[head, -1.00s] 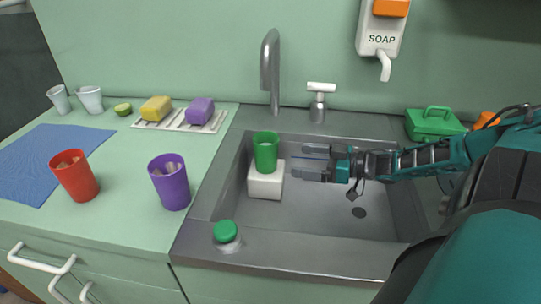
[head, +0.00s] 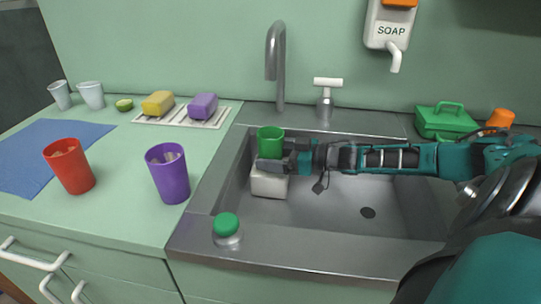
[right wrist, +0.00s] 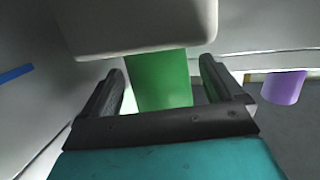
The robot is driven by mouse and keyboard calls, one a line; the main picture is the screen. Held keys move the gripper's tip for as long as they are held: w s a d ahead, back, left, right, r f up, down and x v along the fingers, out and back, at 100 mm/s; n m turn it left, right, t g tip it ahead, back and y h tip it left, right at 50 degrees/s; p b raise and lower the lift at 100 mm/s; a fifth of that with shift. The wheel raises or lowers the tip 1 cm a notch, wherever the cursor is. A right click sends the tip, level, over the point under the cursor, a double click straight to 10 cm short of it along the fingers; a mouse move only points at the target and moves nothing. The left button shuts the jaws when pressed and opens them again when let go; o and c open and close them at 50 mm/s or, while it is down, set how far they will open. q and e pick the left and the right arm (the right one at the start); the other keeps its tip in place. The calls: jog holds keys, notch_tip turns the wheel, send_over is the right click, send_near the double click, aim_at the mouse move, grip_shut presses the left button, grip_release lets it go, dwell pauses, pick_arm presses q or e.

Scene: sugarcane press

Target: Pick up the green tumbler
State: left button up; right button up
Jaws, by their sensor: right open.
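The green tumbler (head: 270,138) stands on a white block (head: 269,184) in the sink, and its lower part is partly hidden by my right gripper. My right gripper (head: 272,163) reaches in from the right at the tumbler's lower part. In the right wrist view the green tumbler (right wrist: 160,82) shows between the two spread fingers of the gripper (right wrist: 160,70), with small gaps on both sides. The white block (right wrist: 140,28) fills the top of that view. My left gripper is not in view.
A tall faucet (head: 276,65) and a tap handle (head: 326,95) stand behind the sink (head: 335,205). A purple tumbler (head: 168,178) and a red tumbler (head: 70,170) stand on the left counter. A green-topped knob (head: 227,225) is on the sink's front rim.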

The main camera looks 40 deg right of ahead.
jog(key=shift+w+a, duration=0.25)
jog(key=shift+w, duration=0.2)
jog(key=c, duration=1.1)
jog(key=shift+c, duration=0.9)
jog(key=shift+r, duration=0.1)
